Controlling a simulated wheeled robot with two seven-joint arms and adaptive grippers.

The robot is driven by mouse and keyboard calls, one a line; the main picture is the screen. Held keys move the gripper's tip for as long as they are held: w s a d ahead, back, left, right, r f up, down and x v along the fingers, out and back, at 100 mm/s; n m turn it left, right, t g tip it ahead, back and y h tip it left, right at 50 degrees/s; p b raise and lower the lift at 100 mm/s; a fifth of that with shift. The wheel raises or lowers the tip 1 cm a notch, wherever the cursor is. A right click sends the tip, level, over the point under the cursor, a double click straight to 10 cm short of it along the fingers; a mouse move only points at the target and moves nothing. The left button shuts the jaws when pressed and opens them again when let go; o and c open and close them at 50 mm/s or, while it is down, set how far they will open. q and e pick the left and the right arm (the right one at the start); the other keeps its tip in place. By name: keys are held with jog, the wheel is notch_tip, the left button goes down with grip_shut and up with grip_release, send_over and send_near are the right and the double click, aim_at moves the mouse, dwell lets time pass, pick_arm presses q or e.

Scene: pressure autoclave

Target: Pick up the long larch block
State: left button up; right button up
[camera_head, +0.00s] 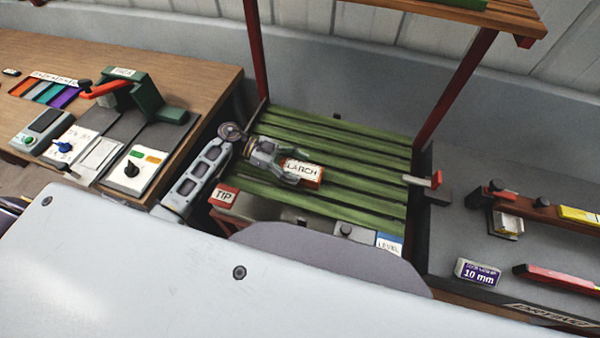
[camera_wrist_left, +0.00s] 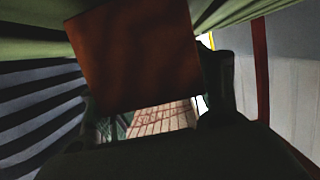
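The long larch block (camera_head: 308,174) is reddish brown with a white LARCH label, over the green slatted rack. My left gripper (camera_head: 292,171) is at the block's left end, with its fingers on either side. In the left wrist view the block (camera_wrist_left: 138,55) fills the space between the dark fingers (camera_wrist_left: 158,100), which appear to press on its sides. Whether the block rests on the slats or is slightly raised cannot be told. My right gripper is not in view.
The green slatted rack (camera_head: 350,150) has red posts and a shelf above. A TIP block (camera_head: 223,196) and a LEVEL label (camera_head: 389,242) are at its front. A wooden bench (camera_head: 60,50) with devices stands left, and a grey bench (camera_head: 465,225) stands right.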

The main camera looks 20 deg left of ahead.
aim_at(296, 167)
pick_arm(q)
jog(key=c, duration=0.7)
jog(key=shift+r, duration=0.2)
jog(key=shift+r, duration=4.85)
